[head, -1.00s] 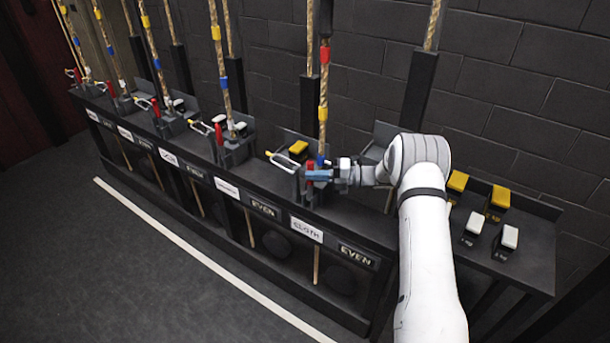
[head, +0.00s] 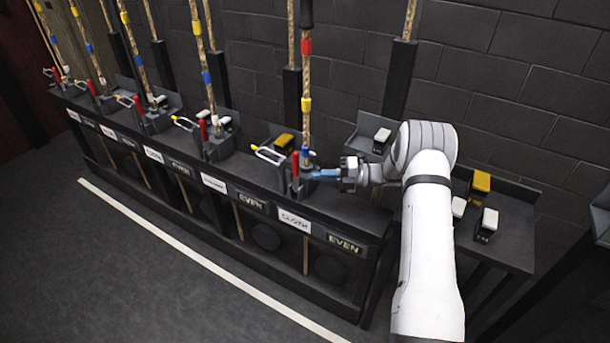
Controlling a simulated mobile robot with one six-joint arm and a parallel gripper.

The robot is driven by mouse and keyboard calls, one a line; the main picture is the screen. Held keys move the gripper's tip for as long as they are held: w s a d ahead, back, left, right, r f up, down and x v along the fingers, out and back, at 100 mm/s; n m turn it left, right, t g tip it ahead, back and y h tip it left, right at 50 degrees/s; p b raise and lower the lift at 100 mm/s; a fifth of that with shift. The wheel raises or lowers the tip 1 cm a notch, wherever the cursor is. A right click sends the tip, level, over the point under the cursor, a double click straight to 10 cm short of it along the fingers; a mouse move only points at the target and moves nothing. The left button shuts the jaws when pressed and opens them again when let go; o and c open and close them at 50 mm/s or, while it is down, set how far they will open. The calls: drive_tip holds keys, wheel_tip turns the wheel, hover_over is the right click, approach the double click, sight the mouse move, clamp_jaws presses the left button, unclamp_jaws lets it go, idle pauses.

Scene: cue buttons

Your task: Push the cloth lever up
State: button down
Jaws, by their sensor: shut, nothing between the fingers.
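The cloth lever (head: 295,164) is a red handle at the station above the white CLOTH label (head: 293,220). It looks roughly upright, beside a rope (head: 306,125) with red, yellow and blue bands. My gripper (head: 314,175) reaches in from the right with its blue fingers level, shut and empty. The fingertips are just right of the lever and by the foot of the rope. I cannot tell whether they touch either one. The lever's lower end is hard to make out among the dark housing.
A white-and-yellow loop (head: 268,155) sticks out left of the lever, with a yellow-topped block (head: 284,141) behind it. More rope stations with red levers run off to the left. A side shelf (head: 510,245) with weights stands at right. The floor (head: 150,290) in front is clear.

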drive_tip(key=shift+d, duration=1.25)
drive_tip(key=s+a+r+n+g+h, duration=0.1)
drive_tip(key=s+r+n+g+h, duration=0.1)
drive_tip(key=s+r+n+h, duration=0.45)
drive_tip(key=s+a+r+n+g+h, duration=0.1)
drive_tip(key=s+r+n+h, duration=0.2)
drive_tip(key=s+r+n, duration=0.65)
drive_tip(key=s+d+n+t+h, duration=0.2)
drive_tip(key=s+d+n+h, duration=0.2)
drive_tip(key=s+n, duration=0.6)
drive_tip(key=s+d+r+n+t+h, duration=0.1)
drive_tip(key=s+d+n+h, duration=0.3)
drive_tip(key=s+n, duration=0.5)
drive_tip(key=shift+s+n+t, duration=0.4)
drive_tip(key=shift+s+t, duration=0.4)
drive_tip(key=shift+s, duration=0.4)
